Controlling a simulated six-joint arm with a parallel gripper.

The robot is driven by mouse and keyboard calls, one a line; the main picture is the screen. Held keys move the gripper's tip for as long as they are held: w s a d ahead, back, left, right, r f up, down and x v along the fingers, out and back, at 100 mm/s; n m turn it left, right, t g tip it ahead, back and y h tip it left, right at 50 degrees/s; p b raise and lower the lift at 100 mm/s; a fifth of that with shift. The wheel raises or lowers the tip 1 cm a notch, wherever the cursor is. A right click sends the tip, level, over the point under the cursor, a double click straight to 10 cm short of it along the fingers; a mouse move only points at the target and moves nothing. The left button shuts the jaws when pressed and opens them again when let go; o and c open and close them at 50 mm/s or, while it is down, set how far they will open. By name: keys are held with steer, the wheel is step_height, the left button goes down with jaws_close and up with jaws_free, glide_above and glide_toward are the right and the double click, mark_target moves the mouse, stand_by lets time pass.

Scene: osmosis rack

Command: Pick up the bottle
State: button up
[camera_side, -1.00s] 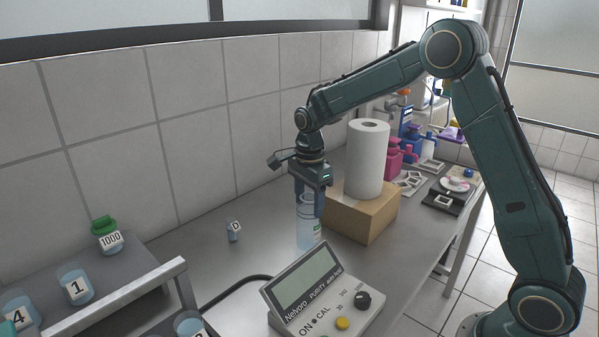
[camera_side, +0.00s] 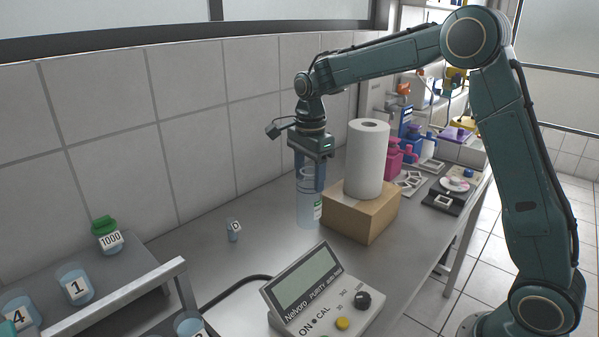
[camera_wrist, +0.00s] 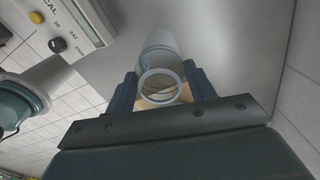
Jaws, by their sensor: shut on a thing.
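The clear, pale blue bottle (camera_side: 309,212) with a green-and-white label is upright, to the left of the cardboard-coloured box. My gripper (camera_side: 310,181) points down and is shut on the bottle's upper part. The bottle's base appears raised off the grey bench. In the wrist view the bottle (camera_wrist: 159,46) shows its round open mouth between the two dark blue fingers of my gripper (camera_wrist: 162,88).
A tan box (camera_side: 362,214) with a white paper roll (camera_side: 366,160) stands close to the right. A purity meter (camera_side: 322,290) is in front. A raised shelf (camera_side: 130,302) with numbered jars is at lower left.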

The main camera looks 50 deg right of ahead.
step_height(320, 180, up, 13)
stand_by(0.3)
stand_by(0.6)
